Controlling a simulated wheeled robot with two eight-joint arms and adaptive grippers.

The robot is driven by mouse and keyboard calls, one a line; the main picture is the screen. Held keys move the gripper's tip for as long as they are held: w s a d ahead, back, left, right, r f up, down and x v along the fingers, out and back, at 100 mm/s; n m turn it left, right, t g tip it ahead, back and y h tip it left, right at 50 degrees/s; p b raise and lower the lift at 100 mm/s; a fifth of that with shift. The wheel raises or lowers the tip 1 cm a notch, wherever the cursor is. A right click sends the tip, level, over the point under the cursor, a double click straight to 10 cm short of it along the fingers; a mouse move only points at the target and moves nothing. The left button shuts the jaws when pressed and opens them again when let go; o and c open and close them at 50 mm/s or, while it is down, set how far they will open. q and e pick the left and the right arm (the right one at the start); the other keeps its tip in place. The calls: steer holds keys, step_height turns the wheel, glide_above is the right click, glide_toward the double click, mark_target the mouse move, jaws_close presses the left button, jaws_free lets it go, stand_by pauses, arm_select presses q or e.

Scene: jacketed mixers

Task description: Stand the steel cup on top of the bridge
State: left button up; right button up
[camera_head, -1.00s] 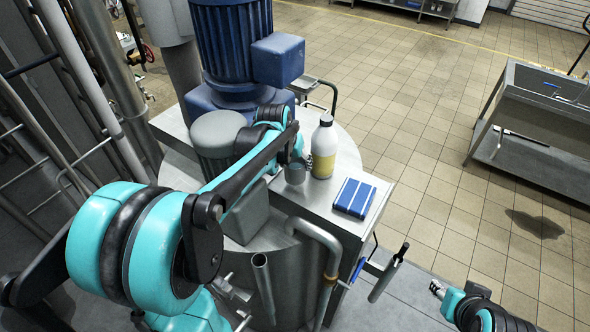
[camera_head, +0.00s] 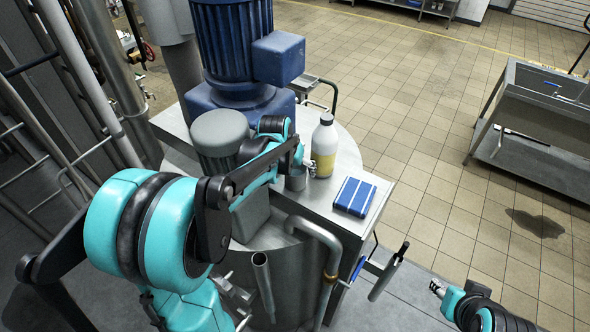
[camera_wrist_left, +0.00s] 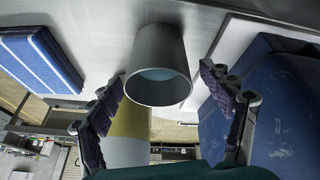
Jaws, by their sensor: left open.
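The steel cup (camera_head: 296,181) is a small plain grey cup beside the white bottle in the head view. In the left wrist view the cup (camera_wrist_left: 157,72) shows its round open mouth toward me and its base toward the steel top. My left gripper (camera_head: 297,157) is at the cup and partly covers it in the head view. In the left wrist view its fingers (camera_wrist_left: 165,85) are spread, one on each side of the cup with gaps. A steel deck (camera_head: 325,205) lies across the vessel top; I cannot tell for sure whether it is the bridge. My right gripper (camera_head: 437,288) is low at the right, too small to read.
A white bottle (camera_head: 324,146) with a yellow label stands close to the cup. A blue-and-white pad (camera_head: 355,197) lies near the deck's front right. A big blue motor (camera_head: 232,45) and a grey domed cylinder (camera_head: 219,132) stand behind and left.

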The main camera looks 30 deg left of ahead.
arm_select(q)
steer(key=v, duration=1.1)
steer(key=s+d+f+m+t, duration=0.1)
steer(key=s+d+f, duration=0.2)
steer(key=s+d, duration=0.2)
steer(key=s+d+f+m+t, duration=0.1)
steer(key=s+d, duration=0.4)
steer(key=s, duration=0.6)
steer(key=shift+s+d+f+t, duration=0.25)
steer(key=shift+d+f+t, duration=0.1)
steer(key=shift+f, duration=0.55)
steer(key=shift+s, duration=0.1)
